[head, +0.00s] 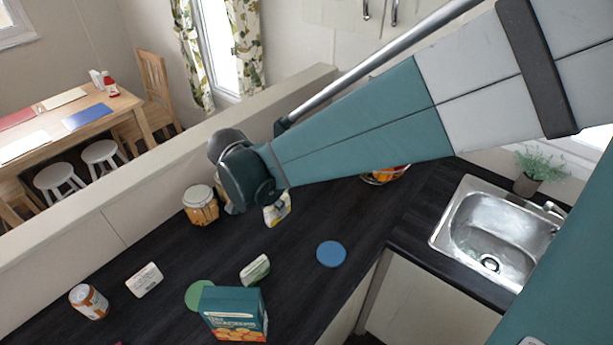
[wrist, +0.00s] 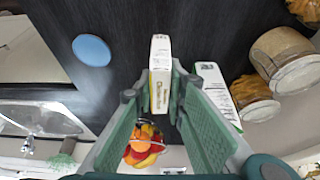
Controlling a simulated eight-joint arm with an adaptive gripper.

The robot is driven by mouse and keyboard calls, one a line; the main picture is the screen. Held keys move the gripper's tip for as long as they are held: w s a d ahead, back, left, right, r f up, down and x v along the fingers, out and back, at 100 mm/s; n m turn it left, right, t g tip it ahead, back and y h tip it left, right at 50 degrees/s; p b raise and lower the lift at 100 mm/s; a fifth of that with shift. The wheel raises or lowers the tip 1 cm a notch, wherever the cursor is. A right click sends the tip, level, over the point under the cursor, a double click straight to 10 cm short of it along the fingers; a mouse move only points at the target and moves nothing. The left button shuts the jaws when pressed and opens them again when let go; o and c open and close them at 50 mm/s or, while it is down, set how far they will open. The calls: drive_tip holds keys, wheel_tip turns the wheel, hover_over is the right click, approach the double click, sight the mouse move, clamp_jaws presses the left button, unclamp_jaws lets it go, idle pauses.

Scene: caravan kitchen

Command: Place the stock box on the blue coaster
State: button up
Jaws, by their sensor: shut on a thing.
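The blue coaster (head: 331,253) lies flat and bare on the dark worktop, to the right of and nearer than my gripper. It also shows at the upper left of the wrist view (wrist: 92,50). My gripper (head: 262,206) is shut on a small white and yellow box, apparently the stock box (head: 278,210). In the wrist view the box (wrist: 160,72) is upright between the fingertips (wrist: 158,95). Its print is too small to read. The box is apart from the coaster; I cannot tell whether it touches the worktop.
A white and green box (wrist: 217,92) and jars (wrist: 282,58) stand beside my gripper. A fruit bowl (wrist: 145,148) is close by. A small box (head: 255,270), green coaster (head: 194,296) and teal carton (head: 234,313) are left of the blue coaster. The sink (head: 490,230) is right.

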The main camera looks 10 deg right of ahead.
drive_tip(key=s+d+m, duration=0.2)
drive_tip(key=s+d, duration=0.2)
drive_tip(key=d, duration=0.3)
drive_tip(key=s+d+r+m+g, duration=0.1)
drive_tip(key=s+d, duration=0.3)
drive_tip(key=d, duration=0.4)
drive_tip(key=shift+d+m+h, duration=0.15)
drive_tip(key=shift+m+h, duration=0.25)
drive_tip(key=shift+m, duration=0.3)
drive_tip(key=b, duration=0.1)
approach(337, 250)
drive_tip(key=shift+w+d+r, duration=0.35)
drive_tip(key=shift+w+d, duration=0.15)
drive_tip(key=shift+d, duration=0.2)
drive_tip(key=shift+f, duration=0.1)
drive_tip(key=shift+f+b, duration=0.45)
drive_tip(key=shift+f, duration=1.55)
drive_tip(key=shift+f, duration=0.2)
drive_tip(key=o, duration=0.9)
